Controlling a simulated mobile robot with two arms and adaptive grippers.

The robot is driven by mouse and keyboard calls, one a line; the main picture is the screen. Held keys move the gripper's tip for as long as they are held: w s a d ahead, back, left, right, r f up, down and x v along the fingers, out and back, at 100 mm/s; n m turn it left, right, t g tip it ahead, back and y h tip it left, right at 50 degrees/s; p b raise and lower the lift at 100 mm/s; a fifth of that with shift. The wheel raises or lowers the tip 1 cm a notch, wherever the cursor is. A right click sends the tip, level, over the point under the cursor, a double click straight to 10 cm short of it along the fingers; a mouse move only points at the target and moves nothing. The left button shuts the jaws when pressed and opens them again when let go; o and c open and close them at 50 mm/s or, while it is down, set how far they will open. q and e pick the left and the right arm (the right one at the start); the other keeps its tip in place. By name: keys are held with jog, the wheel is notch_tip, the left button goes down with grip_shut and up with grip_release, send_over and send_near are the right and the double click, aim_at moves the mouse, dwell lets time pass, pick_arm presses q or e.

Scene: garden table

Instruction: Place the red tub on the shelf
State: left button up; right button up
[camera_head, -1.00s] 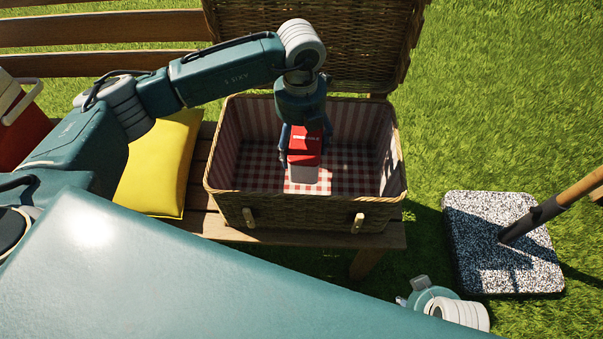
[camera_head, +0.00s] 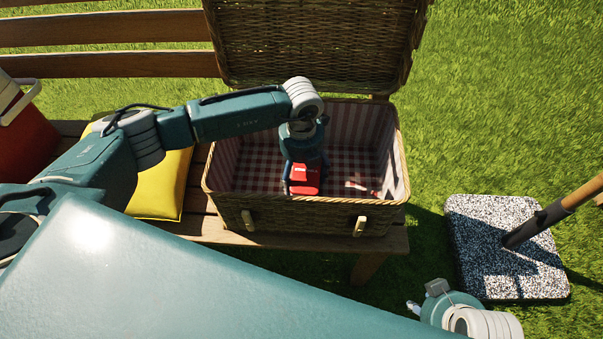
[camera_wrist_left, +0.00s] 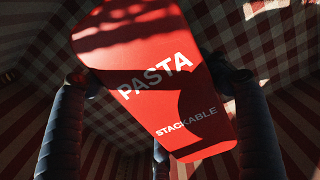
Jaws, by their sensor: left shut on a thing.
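The red tub (camera_head: 305,182) is inside the open wicker basket, near its front wall. Its red lid fills the middle of the left wrist view (camera_wrist_left: 165,75), with "PASTA" and "STACKABLE" in white. My left gripper (camera_head: 304,165) points down into the basket with its fingers around the tub, shut on it. Two dark fingers flank the lid in the wrist view. I cannot tell whether the tub touches the basket floor. My right gripper (camera_head: 425,298) is low at the bottom right, outside the basket; its finger opening is unclear. No shelf is recognisable.
The basket (camera_head: 290,215) stands on a wooden bench (camera_head: 205,228), its lid (camera_head: 315,45) raised behind. A yellow cushion (camera_head: 160,185) and a red cooler (camera_head: 25,135) are to the left. A speckled base with a pole (camera_head: 500,265) stands on grass at right.

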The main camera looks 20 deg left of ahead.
jog(key=shift+r, duration=0.15)
pick_arm(q)
jog(key=shift+f, duration=0.1)
jog(key=o, duration=1.7)
jog(key=shift+o, duration=0.2)
pick_arm(e)
jog(key=shift+r, duration=0.2)
jog(key=shift+s+f, duration=0.1)
jog(key=shift+s, duration=0.05)
